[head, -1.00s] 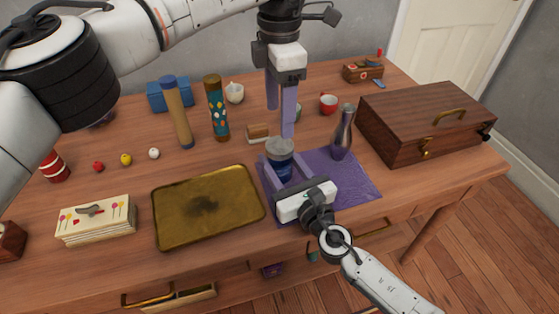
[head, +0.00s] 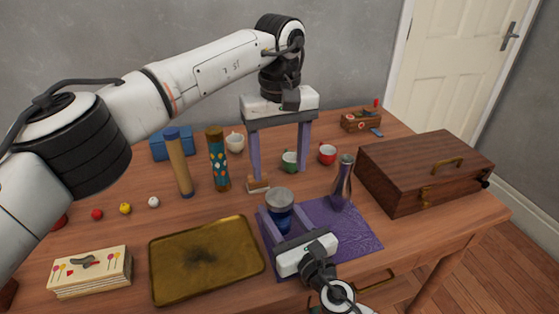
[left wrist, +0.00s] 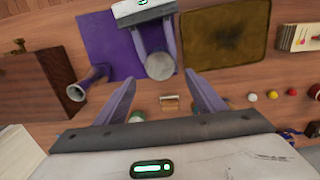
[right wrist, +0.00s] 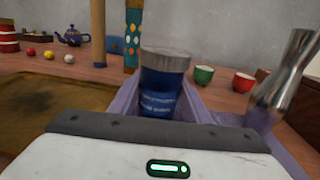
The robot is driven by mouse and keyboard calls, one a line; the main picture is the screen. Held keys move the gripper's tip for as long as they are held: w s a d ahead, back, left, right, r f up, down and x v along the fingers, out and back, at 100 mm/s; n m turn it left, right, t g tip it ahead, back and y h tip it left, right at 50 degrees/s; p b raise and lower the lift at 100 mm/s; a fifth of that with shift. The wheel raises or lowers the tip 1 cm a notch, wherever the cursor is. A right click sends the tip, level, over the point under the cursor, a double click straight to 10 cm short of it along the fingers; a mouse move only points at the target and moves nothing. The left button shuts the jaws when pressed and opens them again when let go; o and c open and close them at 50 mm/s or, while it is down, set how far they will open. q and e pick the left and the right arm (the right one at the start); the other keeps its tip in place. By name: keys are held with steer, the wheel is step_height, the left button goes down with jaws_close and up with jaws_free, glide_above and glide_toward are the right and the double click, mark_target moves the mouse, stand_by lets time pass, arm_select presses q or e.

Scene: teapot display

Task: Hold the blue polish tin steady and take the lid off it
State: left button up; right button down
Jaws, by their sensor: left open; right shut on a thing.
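The blue polish tin (head: 281,220) stands upright on the purple cloth (head: 355,222), with its grey lid (head: 279,196) on top. In the right wrist view the tin (right wrist: 160,92) fills the space between the fingers, and the lid (right wrist: 165,56) sits on it. My right gripper (head: 283,224) is shut on the tin's body from the front. My left gripper (head: 279,176) is open and empty, pointing down behind and above the tin. In the left wrist view the round lid (left wrist: 160,66) shows beyond its spread fingers (left wrist: 162,92), apart from them.
A metal vase (head: 342,185) stands just right of the tin. A brass tray (head: 205,262) lies to the left. A wooden box (head: 425,170) is at the right. A small brush (head: 258,184), a green cup (head: 289,161) and a red cup (head: 327,153) stand behind.

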mark_target(279, 197)
arm_select(q)
steer(key=shift+f, duration=4)
steer(key=shift+c, duration=0.2)
